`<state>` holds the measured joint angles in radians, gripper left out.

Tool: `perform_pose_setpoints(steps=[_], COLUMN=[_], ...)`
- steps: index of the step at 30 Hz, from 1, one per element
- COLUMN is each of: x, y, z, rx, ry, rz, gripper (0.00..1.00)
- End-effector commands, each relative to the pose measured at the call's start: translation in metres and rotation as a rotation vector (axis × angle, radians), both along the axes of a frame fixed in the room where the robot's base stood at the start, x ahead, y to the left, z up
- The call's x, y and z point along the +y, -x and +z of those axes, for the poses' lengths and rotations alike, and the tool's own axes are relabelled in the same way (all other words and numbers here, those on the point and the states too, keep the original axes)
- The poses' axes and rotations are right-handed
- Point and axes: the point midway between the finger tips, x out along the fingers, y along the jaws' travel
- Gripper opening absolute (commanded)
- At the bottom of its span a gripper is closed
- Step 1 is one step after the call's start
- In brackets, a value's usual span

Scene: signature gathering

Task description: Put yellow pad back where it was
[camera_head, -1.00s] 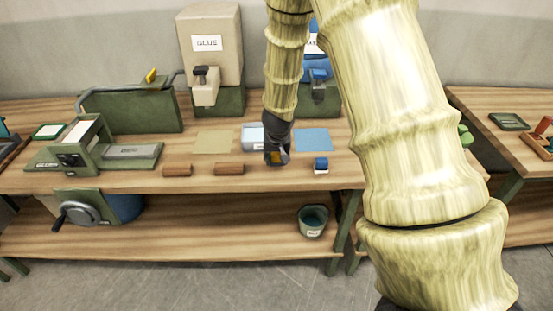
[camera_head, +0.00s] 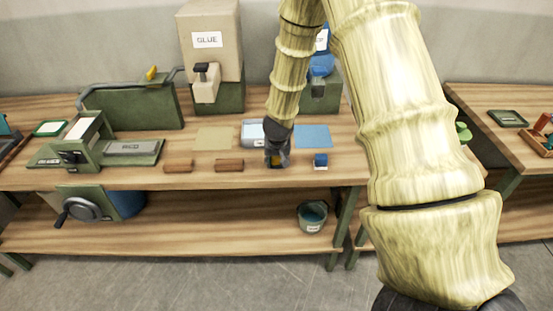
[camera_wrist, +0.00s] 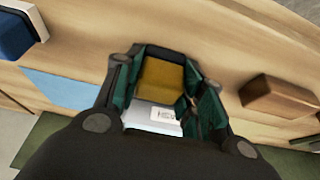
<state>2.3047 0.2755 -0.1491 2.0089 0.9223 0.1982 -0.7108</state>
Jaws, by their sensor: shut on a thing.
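The yellow pad (camera_wrist: 162,80) sits between the dark green fingers of my gripper (camera_wrist: 165,85) in the wrist view. My gripper is shut on it. In the head view my gripper (camera_head: 277,160) is low at the table's front part, with a bit of yellow showing between its fingers. It is left of the blue pad (camera_head: 320,158), which also shows at the upper left of the wrist view (camera_wrist: 14,32). A white labelled surface shows below the yellow in the wrist view. Whether the pad touches the table is hidden.
Two brown blocks (camera_head: 229,165) (camera_head: 178,166) lie left of my gripper. A yellowish sheet (camera_head: 214,139), a pale tray (camera_head: 252,141) and a blue sheet (camera_head: 314,137) lie behind. A glue dispenser (camera_head: 209,55) stands at the back. A bucket (camera_head: 312,224) is on the lower shelf.

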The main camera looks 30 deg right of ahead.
Motion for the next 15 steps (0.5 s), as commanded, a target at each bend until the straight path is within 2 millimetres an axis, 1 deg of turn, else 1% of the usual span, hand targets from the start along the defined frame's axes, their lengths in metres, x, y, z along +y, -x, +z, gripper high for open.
perform_pose_setpoints(steps=[2,3,5,6,15], x=[0.0001,0.0002,0.0003,0.0003,0.0003], y=[0.0000,-0.0001,-0.0001,-0.0001,-0.0001], z=[-0.0029,-0.0017,-0.0017,-0.0017,-0.0009], rx=[0.000,0.000,0.000,0.000,0.000], ry=[0.000,0.000,0.000,0.000,0.000], rz=[0.001,0.001,0.001,0.001,0.000], gripper=[0.20,0.47,0.57,0.61,0.61])
